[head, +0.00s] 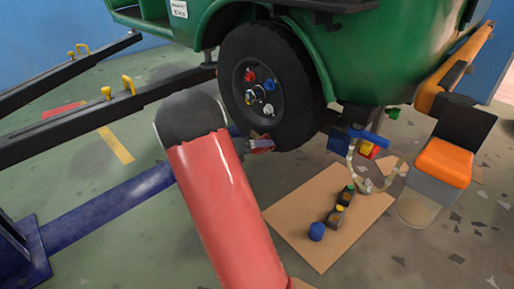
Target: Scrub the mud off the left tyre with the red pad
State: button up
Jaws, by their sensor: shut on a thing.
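The left tyre (294,84) is dark and upright under the green rickshaw, with coloured knobs on its grey hub. I cannot make out separate mud patches on it. A small red piece, which looks like the red pad (259,143), is at the tyre's lower left edge. My gripper (262,149) seems to be shut on it there, small and mostly hidden behind my red arm. I cannot tell whether the pad touches the rubber.
The green rickshaw body (370,50) overhangs the tyre. A blue lift beam (120,203) and dark rails (70,137) lie at left. A brown board (299,217) holds a blue cap (316,231) and small parts. An orange-topped box (444,163) stands at right.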

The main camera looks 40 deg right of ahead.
jog(key=shift+w+a+r+p, duration=0.15)
jog(key=shift+w+p, duration=1)
jog(key=shift+w, duration=0.6)
jog(key=shift+w+a+p, duration=0.1)
jog(key=shift+w+p, duration=1.05)
jog(key=shift+w, duration=0.6)
jog(key=shift+a+p, duration=0.1)
jog(key=shift+p, duration=0.35)
jog(key=shift+s+d+p, duration=0.2)
jog(key=shift+s+p, duration=0.05)
jog(key=shift+s, duration=0.75)
jog(key=shift+s+d+p, duration=0.15)
jog(key=shift+s+p, duration=0.1)
jog(key=shift+s, duration=0.75)
jog(key=shift+s+d+p, duration=0.1)
jog(key=shift+s+p, duration=0.3)
jog(key=shift+s, duration=1.4)
